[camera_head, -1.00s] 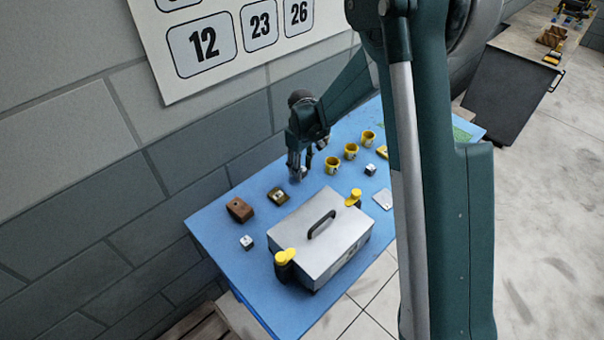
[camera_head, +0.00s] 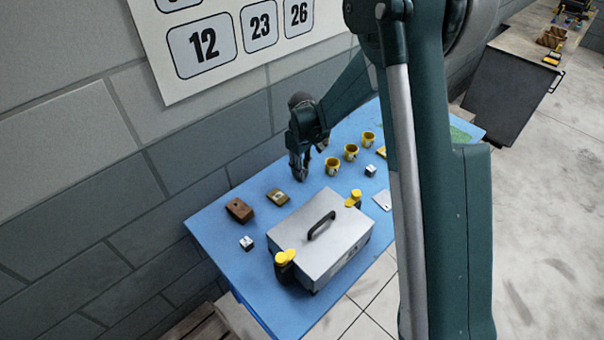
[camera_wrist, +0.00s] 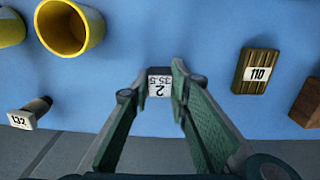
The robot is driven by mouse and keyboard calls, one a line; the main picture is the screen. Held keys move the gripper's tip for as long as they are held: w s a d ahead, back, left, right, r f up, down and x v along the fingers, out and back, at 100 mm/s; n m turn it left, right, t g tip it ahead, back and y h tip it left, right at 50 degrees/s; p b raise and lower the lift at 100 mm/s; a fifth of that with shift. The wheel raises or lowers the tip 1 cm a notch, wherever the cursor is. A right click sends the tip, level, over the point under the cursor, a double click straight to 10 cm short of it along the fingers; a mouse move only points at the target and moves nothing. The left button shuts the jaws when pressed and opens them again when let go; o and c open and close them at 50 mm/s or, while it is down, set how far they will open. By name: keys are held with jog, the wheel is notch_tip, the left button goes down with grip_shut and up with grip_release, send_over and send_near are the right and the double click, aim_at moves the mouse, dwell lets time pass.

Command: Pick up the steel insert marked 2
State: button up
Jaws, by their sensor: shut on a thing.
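The steel insert marked 2 (camera_wrist: 160,83) is a small grey block with a white label reading "2" and "35.5". In the wrist view it sits between the tips of my gripper (camera_wrist: 161,90), which is shut on it. In the head view my gripper (camera_head: 299,177) points down at the blue table top (camera_head: 215,222), toward the wall side. The insert is not clearly visible there behind the fingers. I cannot tell whether it still touches the table.
A yellow cup (camera_wrist: 68,28), a piece labelled 132 (camera_wrist: 22,119) and a ridged block labelled 110 (camera_wrist: 256,72) lie around the gripper, apart from it. A large grey case (camera_head: 305,242) with a black handle stands in front. A brown block (camera_head: 239,209) is at left.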

jog(key=shift+r, duration=0.1)
jog(key=shift+r+p, duration=0.65)
jog(key=shift+r, duration=4.25)
